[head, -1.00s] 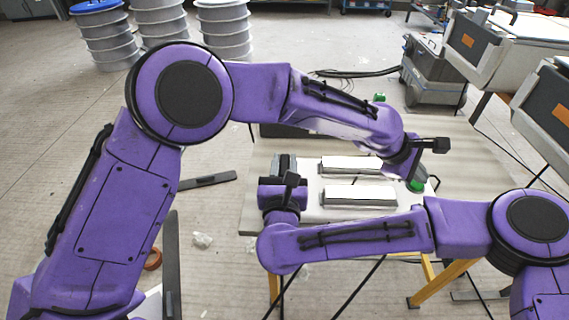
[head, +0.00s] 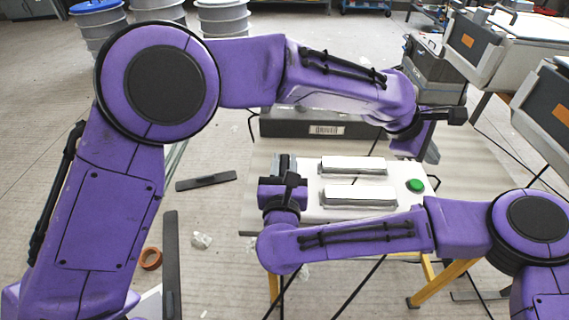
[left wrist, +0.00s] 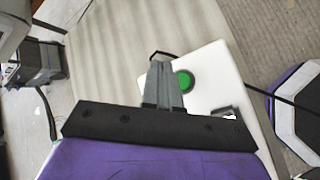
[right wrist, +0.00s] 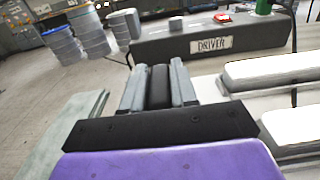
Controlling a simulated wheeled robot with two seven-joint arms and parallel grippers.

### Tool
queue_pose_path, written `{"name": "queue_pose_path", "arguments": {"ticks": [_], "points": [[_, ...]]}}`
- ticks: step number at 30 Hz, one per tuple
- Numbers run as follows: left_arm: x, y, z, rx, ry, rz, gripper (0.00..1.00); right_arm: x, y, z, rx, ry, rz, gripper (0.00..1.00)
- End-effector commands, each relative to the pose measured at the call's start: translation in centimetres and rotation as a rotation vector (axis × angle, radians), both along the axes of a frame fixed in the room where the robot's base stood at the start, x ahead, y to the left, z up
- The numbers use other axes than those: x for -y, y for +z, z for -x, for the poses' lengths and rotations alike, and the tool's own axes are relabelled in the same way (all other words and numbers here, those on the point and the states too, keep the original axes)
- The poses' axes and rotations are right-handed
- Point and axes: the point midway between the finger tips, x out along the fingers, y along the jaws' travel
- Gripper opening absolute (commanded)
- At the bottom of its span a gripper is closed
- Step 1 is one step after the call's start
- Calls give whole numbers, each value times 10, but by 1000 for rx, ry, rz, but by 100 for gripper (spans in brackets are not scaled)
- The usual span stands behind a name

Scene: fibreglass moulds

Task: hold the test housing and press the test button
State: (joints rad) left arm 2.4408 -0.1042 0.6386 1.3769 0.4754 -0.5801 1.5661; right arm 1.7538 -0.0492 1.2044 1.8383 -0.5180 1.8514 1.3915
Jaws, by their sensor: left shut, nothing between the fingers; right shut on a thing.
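The test housing is a white plate (head: 318,212) with two raised white bars, lying on the table. Its round green test button (head: 415,185) is at the right end, uncovered, and also shows in the left wrist view (left wrist: 184,80). My left gripper (head: 432,155) is shut and empty, above and behind the button and apart from it. In the left wrist view its fingers (left wrist: 160,70) appear just left of the button. My right gripper (head: 284,165) is at the housing's left end. In the right wrist view its fingers are shut on a black upright piece (right wrist: 160,85), apparently the housing's handle.
A dark box (head: 280,124) with a label reading "DRIVER" (right wrist: 211,45) stands behind the housing. Grey machines (head: 500,50) stand at the right. Drum stacks (head: 225,30) stand at the back left. The table (head: 470,160) is bare to the right of the box.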

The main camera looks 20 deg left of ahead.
Motion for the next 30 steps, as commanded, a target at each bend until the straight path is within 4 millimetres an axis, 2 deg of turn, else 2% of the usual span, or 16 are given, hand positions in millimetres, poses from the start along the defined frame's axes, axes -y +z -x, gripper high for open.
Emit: {"name": "queue_pose_path", "arguments": {"ticks": [1, 2, 3, 4, 14, 17, 24, 30], "points": [[0, 0, 0, 0, 0, 0, 0, 0, 0, 0, 0, 0, 0, 0], [0, 0, 0, 0, 0, 0, 0, 0, 0, 0, 0, 0, 0, 37], [0, 0, 0, 0, 0, 0, 0, 0, 0, 0, 0, 0, 0, 50], [0, 0, 0, 0, 0, 0, 0, 0, 0, 0, 0, 0, 0, 57], [0, 0, 0, 0, 0, 0, 0, 1, 0, 4, 1, 1, 0, 57], [0, 0, 0, 0, 0, 0, 0, 5, 1, 19, 2, 4, 0, 57], [0, 0, 0, 0, 0, 0, 0, 23, 1, 78, 3, 6, 2, 57], [0, 0, 0, 0, 0, 0, 0, 34, 0, 109, 2, 3, 2, 57]]}}
